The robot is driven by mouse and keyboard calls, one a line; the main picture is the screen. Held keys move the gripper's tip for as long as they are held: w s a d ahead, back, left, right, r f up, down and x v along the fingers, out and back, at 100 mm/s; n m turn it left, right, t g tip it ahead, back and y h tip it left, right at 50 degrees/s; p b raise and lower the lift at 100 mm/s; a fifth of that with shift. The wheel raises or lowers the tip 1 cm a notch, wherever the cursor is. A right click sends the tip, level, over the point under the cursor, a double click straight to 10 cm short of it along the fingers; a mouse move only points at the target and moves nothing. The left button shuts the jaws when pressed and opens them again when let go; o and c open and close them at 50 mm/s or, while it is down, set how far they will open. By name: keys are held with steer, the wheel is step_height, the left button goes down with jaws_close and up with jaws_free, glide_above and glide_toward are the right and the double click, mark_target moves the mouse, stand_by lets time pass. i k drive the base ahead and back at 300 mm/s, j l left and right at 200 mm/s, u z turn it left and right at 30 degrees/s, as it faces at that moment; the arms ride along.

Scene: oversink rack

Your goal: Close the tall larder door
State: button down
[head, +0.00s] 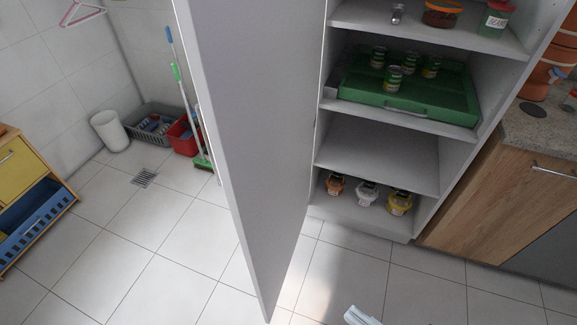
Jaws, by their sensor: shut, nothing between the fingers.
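The tall larder door (243,150) is a plain light grey panel. It stands wide open, swung out toward me from the left side of the larder (378,160), and its lower corner shows near the bottom of the head view. The larder's shelves are exposed to its right. What looks like the tip of my gripper (362,316) shows at the bottom edge, pale and shut, with nothing in it. It is to the right of the door and apart from it in the picture; the rest of it is cut off.
The larder holds a green case (405,97) with cans on it, jars above and several small pots on its bottom shelf. A wooden counter unit (500,205) stands right. Tiled floor (165,235) is clear left of the door; a drawer unit (30,200) stands far left.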

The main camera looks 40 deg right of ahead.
mark_target(255, 66)
steer(key=i+j+z, duration=0.25)
steer(key=j+z, duration=0.15)
steer(key=i+j+z, duration=0.15)
steer(key=j+z, duration=0.25)
steer(key=j, duration=0.3)
steer(key=i+j+z, duration=0.1)
steer(key=j+z, duration=0.35)
steer(key=j, duration=0.15)
steer(key=j+z, duration=0.4)
steer(key=j, duration=0.2)
steer(key=k+l+u, duration=0.1)
steer(key=l+u, duration=0.2)
steer(key=k+l+u, duration=0.25)
steer(key=i+u, duration=0.1)
steer(key=u, duration=1.1)
